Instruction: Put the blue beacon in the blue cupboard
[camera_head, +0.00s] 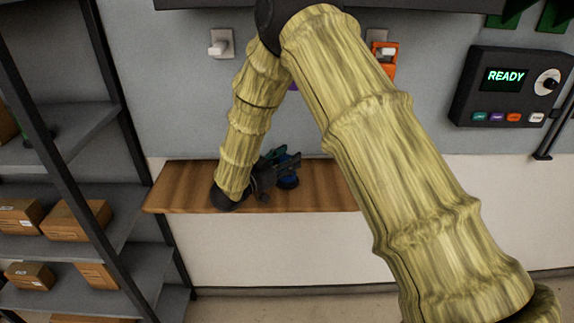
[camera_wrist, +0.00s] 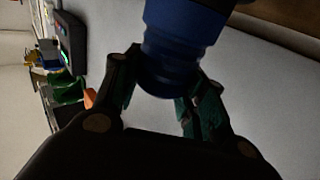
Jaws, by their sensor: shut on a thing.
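The blue beacon (camera_wrist: 175,45) is between the fingers of my gripper (camera_wrist: 160,95) in the wrist view, gripped at its narrower ribbed end. In the head view the beacon (camera_head: 288,181) shows as a small dark blue shape at my gripper (camera_head: 283,166), in front of or over the wooden shelf; I cannot tell whether it touches the shelf. My gripper is shut on it. No blue cupboard can be made out in either view.
The wooden shelf (camera_head: 180,190) runs along the wall. A grey rack (camera_head: 75,250) with cardboard boxes stands at the left. A dark panel reading READY (camera_head: 512,88) hangs at the right. A white switch (camera_head: 221,43) and an orange-framed one (camera_head: 385,55) are on the wall.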

